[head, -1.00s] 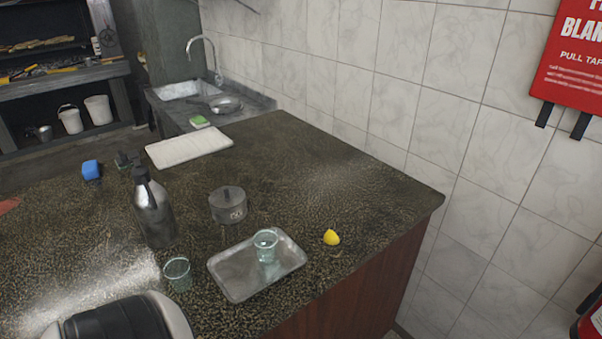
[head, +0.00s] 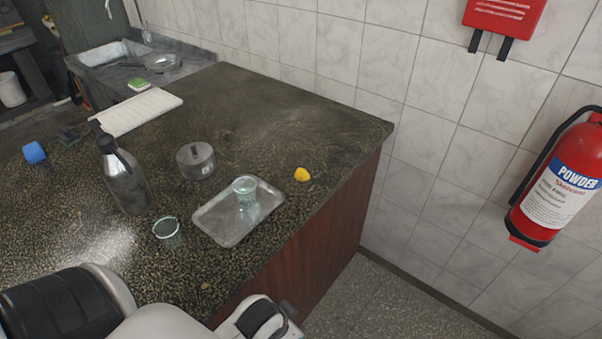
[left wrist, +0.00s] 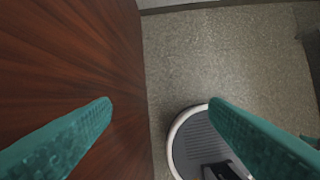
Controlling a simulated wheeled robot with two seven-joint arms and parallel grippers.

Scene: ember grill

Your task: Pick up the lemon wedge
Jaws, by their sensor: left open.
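The lemon wedge (head: 302,174) is small and yellow. It lies on the dark speckled counter (head: 300,125) near its right edge, just right of the metal tray (head: 222,233). My left arm comes in from the lower left in the head view, in front of the counter, and its fingers cannot be made out there. In the left wrist view my left gripper (left wrist: 160,105) has its two teal fingers wide apart with nothing between them. It faces the floor beside the counter's wooden side (left wrist: 70,60). The lemon wedge is not in that view. My right gripper is not in view.
A clear glass (head: 244,190) stands on the tray, and another glass (head: 167,232) stands left of it. A lidded metal pot (head: 196,161) and a steel bottle (head: 123,175) stand farther left. The counter behind the wedge is clear. A tiled wall and fire extinguisher (head: 562,180) are at right.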

